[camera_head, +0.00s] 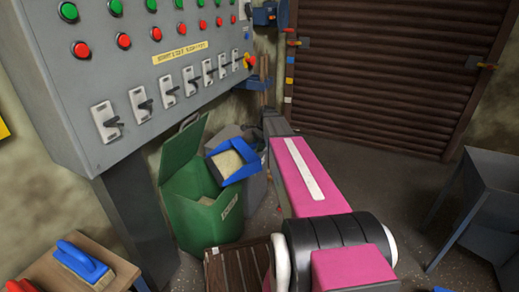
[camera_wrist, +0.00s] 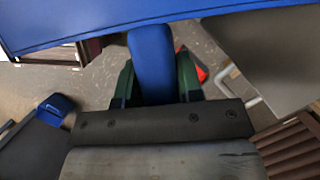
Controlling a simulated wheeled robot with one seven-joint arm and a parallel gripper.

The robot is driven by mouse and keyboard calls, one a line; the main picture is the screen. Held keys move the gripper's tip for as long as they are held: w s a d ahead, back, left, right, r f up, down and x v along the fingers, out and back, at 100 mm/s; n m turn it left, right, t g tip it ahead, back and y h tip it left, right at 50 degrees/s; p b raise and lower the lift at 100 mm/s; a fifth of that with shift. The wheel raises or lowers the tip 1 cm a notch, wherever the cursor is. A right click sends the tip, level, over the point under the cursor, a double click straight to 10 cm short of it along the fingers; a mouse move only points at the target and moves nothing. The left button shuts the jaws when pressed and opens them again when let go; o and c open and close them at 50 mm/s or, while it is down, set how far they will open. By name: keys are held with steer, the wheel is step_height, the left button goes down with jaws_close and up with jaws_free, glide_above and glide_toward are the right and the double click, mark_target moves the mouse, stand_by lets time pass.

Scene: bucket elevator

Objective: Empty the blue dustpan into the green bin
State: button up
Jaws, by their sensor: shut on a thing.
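The blue dustpan (camera_head: 240,174) shows in the head view at the upper right of the green bin, with pale grainy material in its pan. Its pan is tilted and overlaps the bin's right rim in the picture; I cannot tell its height above it. The green bin (camera_head: 207,225) stands on the floor with its lid up, some pale material inside. In the wrist view my gripper (camera_wrist: 153,82) is shut on the dustpan's blue handle, a green-sided finger on each side. The pan (camera_wrist: 215,10) fills the top edge. In the head view my arm hides the gripper.
A grey control panel (camera_head: 150,60) with buttons and switches hangs above and left of the bin. A blue brush (camera_head: 82,262) lies on a wooden stool (camera_head: 118,270). A grey bin (camera_head: 228,133) stands behind the dustpan. A grey metal stand (camera_head: 490,190) is at right.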

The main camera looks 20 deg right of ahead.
mark_target(253, 144)
steer(key=shift+s+a+r+t+h, duration=0.1)
steer(key=shift+a+r+h, duration=0.3)
steer(key=shift+r, duration=0.3)
steer(key=shift+s+a+r+t+h, duration=0.1)
steer(key=shift+a+r+h, duration=0.35)
steer(key=shift+r, duration=0.3)
steer(key=shift+s+a+r+t+h, duration=0.1)
steer(key=shift+a+r+h, duration=0.3)
steer(key=shift+r, duration=0.3)
steer(key=shift+s+a+r+t+h, duration=0.2)
steer(key=shift+a+r+h, duration=0.35)
steer(key=shift+a+r, duration=0.35)
steer(key=shift+s+a+r+t+h, duration=0.1)
steer(key=shift+s+a+r+h, duration=0.05)
steer(key=shift+a+r+h, duration=0.65)
steer(key=shift+s+a+r+t+h, duration=0.1)
steer(key=shift+s+a+r+h, duration=0.15)
steer(key=shift+a+r, duration=0.65)
steer(key=shift+d+r, duration=0.2)
